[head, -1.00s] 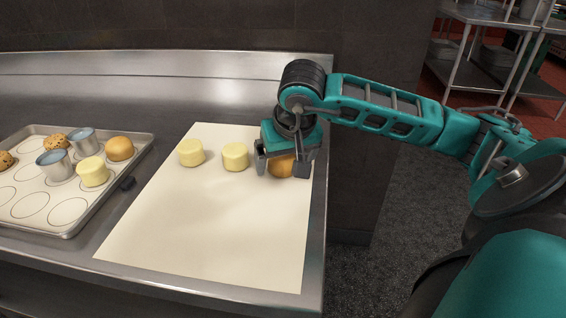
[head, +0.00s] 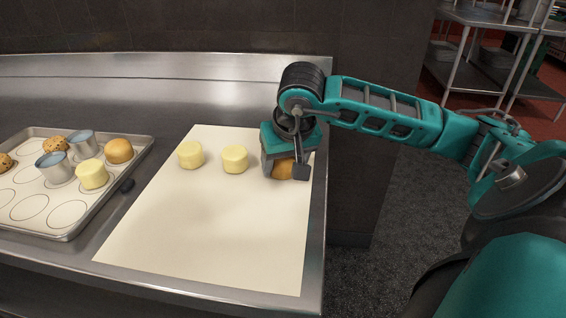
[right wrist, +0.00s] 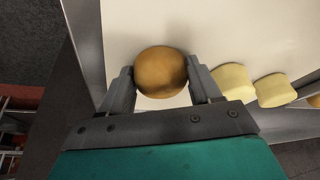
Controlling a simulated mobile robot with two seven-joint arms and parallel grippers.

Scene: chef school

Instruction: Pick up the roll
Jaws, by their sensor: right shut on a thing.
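The roll (head: 283,169) is golden brown and round, near the right edge of a cream paper sheet (head: 205,225). My right gripper (head: 287,172) is shut on it, with one finger on either side; the fingers hide part of the roll in the head view. In the right wrist view the whole top of the roll (right wrist: 161,72) shows between the two fingertips (right wrist: 162,78). I cannot tell whether the roll is clear of the paper. My left gripper is not in view.
Two pale yellow cylinders (head: 235,159) (head: 191,155) stand on the paper, left of the roll. A metal tray (head: 75,222) at the left holds metal cups (head: 55,167), baked goods (head: 118,151) and another yellow cylinder (head: 92,174). The paper's front part is clear.

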